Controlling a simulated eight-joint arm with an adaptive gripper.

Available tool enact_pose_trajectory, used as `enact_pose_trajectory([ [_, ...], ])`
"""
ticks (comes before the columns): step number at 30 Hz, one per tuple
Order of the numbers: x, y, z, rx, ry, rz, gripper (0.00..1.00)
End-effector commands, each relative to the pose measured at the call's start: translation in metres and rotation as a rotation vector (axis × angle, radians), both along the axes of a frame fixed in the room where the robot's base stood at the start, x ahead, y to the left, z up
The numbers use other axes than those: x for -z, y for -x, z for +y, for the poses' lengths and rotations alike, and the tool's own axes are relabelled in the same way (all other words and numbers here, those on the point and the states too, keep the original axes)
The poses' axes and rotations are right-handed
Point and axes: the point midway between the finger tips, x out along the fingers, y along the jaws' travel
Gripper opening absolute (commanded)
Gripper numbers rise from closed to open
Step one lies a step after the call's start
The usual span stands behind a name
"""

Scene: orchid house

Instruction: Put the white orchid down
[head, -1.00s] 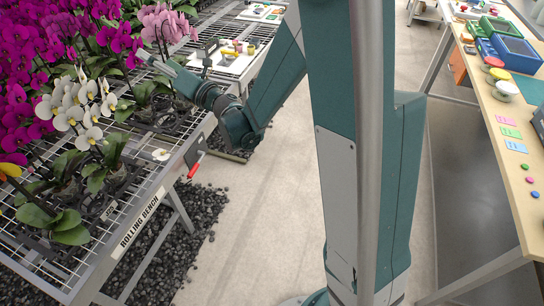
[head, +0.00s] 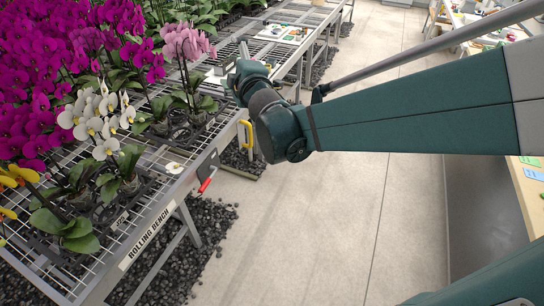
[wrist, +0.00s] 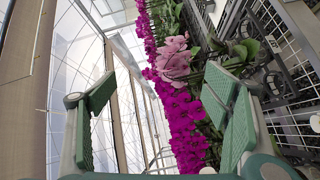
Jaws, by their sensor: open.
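The white orchid (head: 95,118) stands upright among other plants on the wire-mesh rolling bench (head: 172,212), toward its near edge in the head view. Leaves and neighbouring plants partly hide its pot. My gripper (wrist: 162,105) is open in the wrist view, with nothing held between its two green-padded fingers. In the head view, the end of my arm is up and to the right of the white orchid, apart from it. The fingers are hard to make out there.
Magenta orchids (head: 32,75) crowd the bench at left. A pink orchid (head: 188,45) stands close to the arm's end, and yellow flowers (head: 18,176) at lower left. A red-handled lever (head: 207,182) and yellow handle (head: 246,140) edge the bench. The concrete aisle (head: 320,215) is clear.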

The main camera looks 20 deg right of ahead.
Motion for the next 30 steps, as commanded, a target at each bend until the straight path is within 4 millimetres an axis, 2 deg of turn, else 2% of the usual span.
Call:
enact_pose_trajectory([
  [6, 0.014, 0.043, -0.025, 0.094, -0.194, 0.110, 0.76],
  [15, 0.044, 0.110, -0.048, 0.228, -0.461, 0.262, 0.76],
  [22, 0.073, 0.167, -0.054, 0.333, -0.658, 0.382, 0.76],
  [30, 0.109, 0.242, -0.049, 0.460, -0.880, 0.524, 0.76],
])
